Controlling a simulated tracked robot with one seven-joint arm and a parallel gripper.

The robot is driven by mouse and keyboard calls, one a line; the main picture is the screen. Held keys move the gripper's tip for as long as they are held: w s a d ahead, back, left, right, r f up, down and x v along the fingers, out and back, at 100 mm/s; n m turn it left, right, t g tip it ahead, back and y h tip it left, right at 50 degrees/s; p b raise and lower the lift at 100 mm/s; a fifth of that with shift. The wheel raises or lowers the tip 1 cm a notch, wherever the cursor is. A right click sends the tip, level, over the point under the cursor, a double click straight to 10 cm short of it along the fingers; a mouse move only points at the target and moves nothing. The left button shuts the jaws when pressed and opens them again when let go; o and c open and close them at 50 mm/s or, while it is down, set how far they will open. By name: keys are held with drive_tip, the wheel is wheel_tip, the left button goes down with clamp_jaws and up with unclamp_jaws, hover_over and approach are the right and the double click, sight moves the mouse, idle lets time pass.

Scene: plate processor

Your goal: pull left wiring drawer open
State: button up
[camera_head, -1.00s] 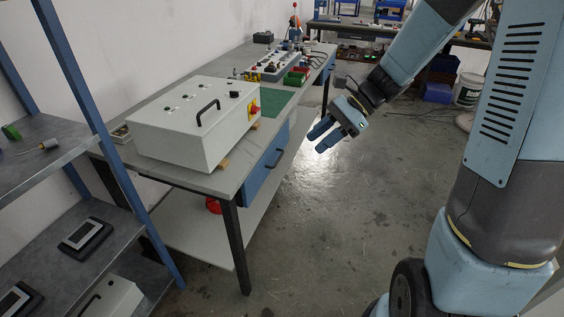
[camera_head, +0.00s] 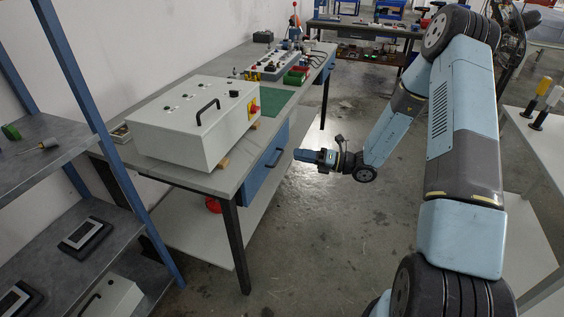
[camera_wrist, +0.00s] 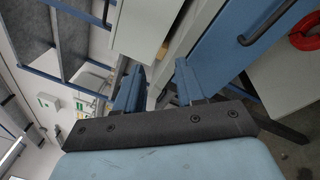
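The blue drawer front (camera_head: 262,170) sits under the near part of the workbench and looks shut. Its dark bar handle (camera_head: 275,157) is on the outer face. The drawer (camera_wrist: 228,48) and its handle (camera_wrist: 268,24) also show at the upper right in the wrist view. My gripper (camera_head: 300,155) is just right of the handle in the head view, pointing left towards the bench, apart from it. In the wrist view its two blue fingers (camera_wrist: 158,84) are spread with nothing between them. The handle lies to the right of both fingers there.
A white control box (camera_head: 182,145) with a black handle stands on the workbench (camera_head: 230,180) above the drawer. A dark bench leg (camera_head: 236,245) stands at the near corner. A red coil (camera_wrist: 305,32) lies on the lower shelf. The floor right of the bench is clear.

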drive_tip(key=w+d+f+m+t+h, duration=0.1)
drive_tip(key=w+f+m+t+h, duration=0.1)
drive_tip(key=f+m+t, duration=0.45)
drive_tip(key=w+d+f+m+t+h, duration=0.2)
drive_tip(key=f+m+t, duration=0.1)
drive_tip(key=f+m, duration=0.55)
drive_tip(key=x, duration=1.3)
drive_tip(key=shift+w+a+n, duration=0.25)
drive_tip(key=shift+w+n, duration=0.05)
drive_tip(key=shift+n, duration=0.1)
drive_tip(key=shift+f, duration=0.1)
clamp_jaws()
drive_tip(key=shift+f, duration=0.1)
